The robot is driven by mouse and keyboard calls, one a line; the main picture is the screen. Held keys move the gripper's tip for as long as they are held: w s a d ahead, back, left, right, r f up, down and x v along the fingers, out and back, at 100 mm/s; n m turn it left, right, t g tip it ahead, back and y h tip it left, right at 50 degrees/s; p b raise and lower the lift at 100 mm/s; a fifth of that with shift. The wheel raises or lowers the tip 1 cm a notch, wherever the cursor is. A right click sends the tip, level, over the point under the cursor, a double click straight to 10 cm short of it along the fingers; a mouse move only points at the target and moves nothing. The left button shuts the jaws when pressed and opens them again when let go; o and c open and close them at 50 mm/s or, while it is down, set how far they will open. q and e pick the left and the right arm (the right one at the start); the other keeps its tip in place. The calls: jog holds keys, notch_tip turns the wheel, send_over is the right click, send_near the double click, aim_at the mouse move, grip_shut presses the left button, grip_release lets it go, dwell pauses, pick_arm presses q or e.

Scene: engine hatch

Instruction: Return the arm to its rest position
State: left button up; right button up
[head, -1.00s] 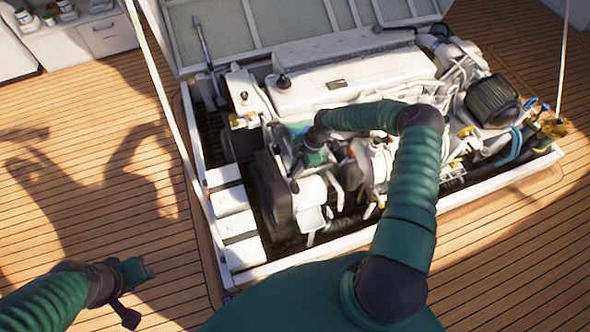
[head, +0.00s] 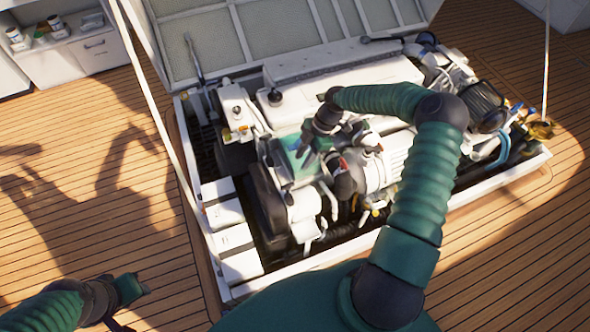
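My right arm (head: 415,185) rises from the bottom, bends at a dark elbow and reaches left over the engine (head: 345,75). Its gripper (head: 312,150) points down above the middle of the engine, in front of green and white engine parts. Its fingers are small and dark against the engine, and I cannot tell whether they are open or touch anything. My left arm (head: 45,312) comes in at the lower left. Its gripper (head: 138,290) is over the bare deck, apart from the engine, partly cut off by the bottom edge; its finger opening is unclear.
The engine sits in a white-framed hatch (head: 400,230) with its lid (head: 270,30) raised behind. White boxes (head: 225,215) line the hatch's left side. A pale rope or strut (head: 150,80) slants down at left. Wooden deck (head: 90,210) is clear at left and right.

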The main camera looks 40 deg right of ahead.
jog(key=v, duration=0.3)
jog(key=shift+d+r, duration=0.1)
jog(key=shift+r, duration=0.15)
